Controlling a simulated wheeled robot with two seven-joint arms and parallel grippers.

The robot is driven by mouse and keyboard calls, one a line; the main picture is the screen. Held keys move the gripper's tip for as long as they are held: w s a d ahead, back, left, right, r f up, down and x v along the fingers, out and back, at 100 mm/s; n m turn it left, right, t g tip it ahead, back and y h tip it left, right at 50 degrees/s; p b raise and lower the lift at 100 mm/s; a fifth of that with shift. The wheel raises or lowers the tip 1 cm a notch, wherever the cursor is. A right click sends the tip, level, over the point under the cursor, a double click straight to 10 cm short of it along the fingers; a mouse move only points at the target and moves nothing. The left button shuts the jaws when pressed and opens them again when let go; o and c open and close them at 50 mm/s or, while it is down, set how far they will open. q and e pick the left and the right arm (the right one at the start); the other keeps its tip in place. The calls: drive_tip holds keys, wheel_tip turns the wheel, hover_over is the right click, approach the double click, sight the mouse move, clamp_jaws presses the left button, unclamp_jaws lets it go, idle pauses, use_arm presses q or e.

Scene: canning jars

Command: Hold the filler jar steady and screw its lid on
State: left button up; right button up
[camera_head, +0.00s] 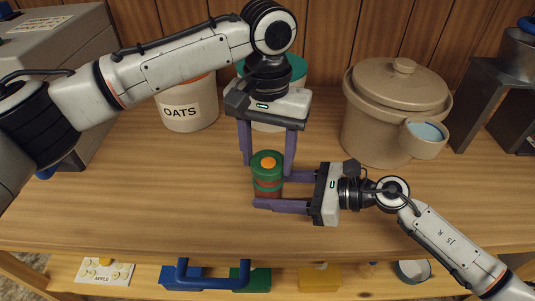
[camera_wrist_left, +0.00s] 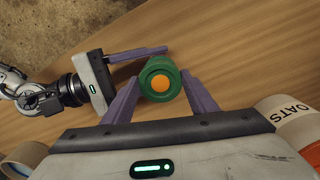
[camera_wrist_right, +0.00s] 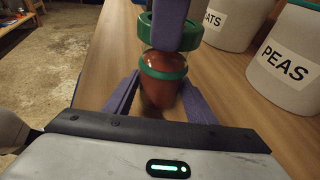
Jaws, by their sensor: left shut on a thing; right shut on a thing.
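The filler jar (camera_head: 267,193) is upright on the wooden counter, with a reddish-brown body and a green band. It also shows in the right wrist view (camera_wrist_right: 160,92). Its green lid (camera_head: 267,162) with an orange dot is at the jar's top; the left wrist view shows the lid (camera_wrist_left: 161,82) from above. My left gripper (camera_head: 268,170) points down, shut on the lid from both sides. My right gripper (camera_head: 271,190) reaches in from the right, level, shut on the jar body. I cannot tell whether the lid is seated on the rim; a left finger partly hides it.
An OATS canister (camera_head: 188,117) and a PEAS canister (camera_wrist_right: 285,60) stand behind. A beige crock (camera_head: 395,125) and a small cup (camera_head: 424,138) are at back right. A grey box (camera_head: 60,75) is at left. The front counter is clear; a lower shelf (camera_head: 230,290) holds small items.

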use_arm(q)
drive_tip(key=shift+f, duration=0.7)
idle(0.8)
drive_tip(key=shift+o, duration=1.3)
drive_tip(key=c, duration=0.4)
drive_tip(key=m, duration=0.4)
drive_tip(key=shift+a+m, duration=0.1)
drive_tip(key=shift+m, duration=0.2)
drive_tip(key=shift+w, duration=0.1)
drive_tip(key=m, duration=0.3)
drive_tip(key=shift+m, duration=0.8)
